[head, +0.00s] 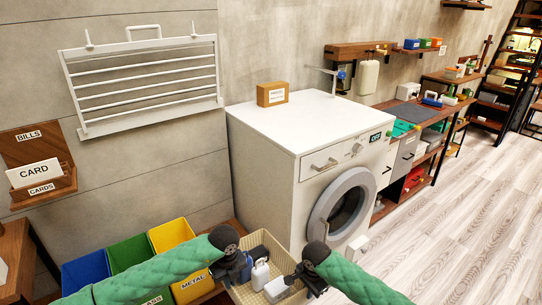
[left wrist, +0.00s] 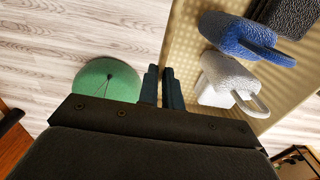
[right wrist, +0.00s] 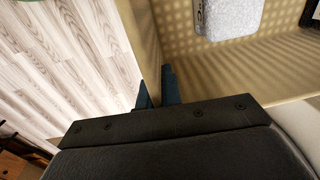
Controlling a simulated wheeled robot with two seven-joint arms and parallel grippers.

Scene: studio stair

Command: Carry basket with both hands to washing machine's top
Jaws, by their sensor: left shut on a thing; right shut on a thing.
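The cream basket (head: 262,242) is in front of the washing machine (head: 305,145), lower than its white top. It holds a blue jug, a white jug (head: 260,274) and a pale grey box (head: 276,289). My left gripper (head: 236,268) is shut on the basket's left wall; the left wrist view shows its fingers (left wrist: 163,88) at the rim. My right gripper (head: 305,280) is shut on the right wall; the right wrist view shows its fingers (right wrist: 158,88) around the rim. The basket's near part is cut off by the picture edge.
A small wooden box (head: 272,94) stands at the back left of the machine's top; the rest of the top is mostly clear. Blue, green and yellow (head: 171,235) bins stand left of the basket. A workbench (head: 425,115) is at right. The floor (head: 470,220) is open.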

